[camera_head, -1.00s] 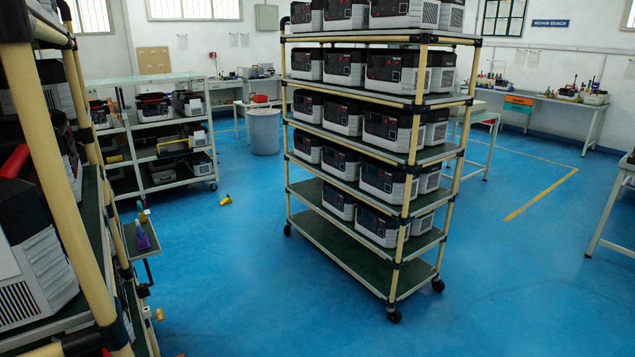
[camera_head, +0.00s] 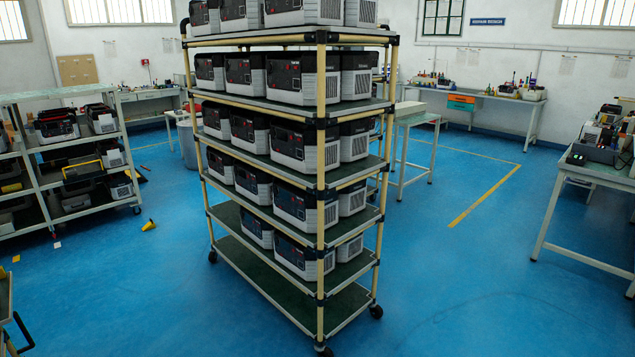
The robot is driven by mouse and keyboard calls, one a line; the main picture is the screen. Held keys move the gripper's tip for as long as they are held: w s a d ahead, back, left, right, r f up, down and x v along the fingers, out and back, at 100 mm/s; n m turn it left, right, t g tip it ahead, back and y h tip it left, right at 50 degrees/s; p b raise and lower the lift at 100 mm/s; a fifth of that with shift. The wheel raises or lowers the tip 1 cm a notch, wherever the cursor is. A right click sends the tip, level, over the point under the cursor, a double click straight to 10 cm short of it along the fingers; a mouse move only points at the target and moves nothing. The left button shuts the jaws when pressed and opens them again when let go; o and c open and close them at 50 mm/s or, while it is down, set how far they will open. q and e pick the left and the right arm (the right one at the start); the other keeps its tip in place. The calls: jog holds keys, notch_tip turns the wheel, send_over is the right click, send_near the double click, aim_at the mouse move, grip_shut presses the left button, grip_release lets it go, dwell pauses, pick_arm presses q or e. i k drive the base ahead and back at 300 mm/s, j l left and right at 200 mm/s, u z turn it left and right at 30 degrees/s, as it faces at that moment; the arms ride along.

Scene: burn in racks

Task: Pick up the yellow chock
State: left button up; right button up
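A small yellow chock (camera_head: 149,225) lies on the blue floor, left of the tall central rack and in front of the low shelf unit at the left. It is some distance away from me. Neither of my grippers shows in the head view, so I cannot see what they hold.
A tall wheeled rack (camera_head: 321,190) loaded with several grey and black units stands in the middle. A shelf unit (camera_head: 40,195) is at the left and a workbench (camera_head: 590,178) at the right. Open blue floor (camera_head: 130,300) lies between the rack and the left side.

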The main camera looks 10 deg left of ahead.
aim_at(149, 225)
jog(key=i+u, duration=0.45)
jog(key=i+l+u, duration=0.15)
jog(key=i+u, duration=0.3)
jog(key=i+j+u, duration=0.2)
jog(key=i+u, duration=0.25)
jog(key=i, duration=0.25)
jog(key=i+l+u, duration=0.1)
jog(key=i+u, duration=0.35)
jog(key=i, duration=0.25)
jog(key=i+z, duration=0.1)
jog(key=i, duration=1.2)
jog(key=i+j, duration=0.2)
jog(key=i, duration=1.1)
jog(key=l+z, duration=0.05)
jog(key=l, duration=0.05)
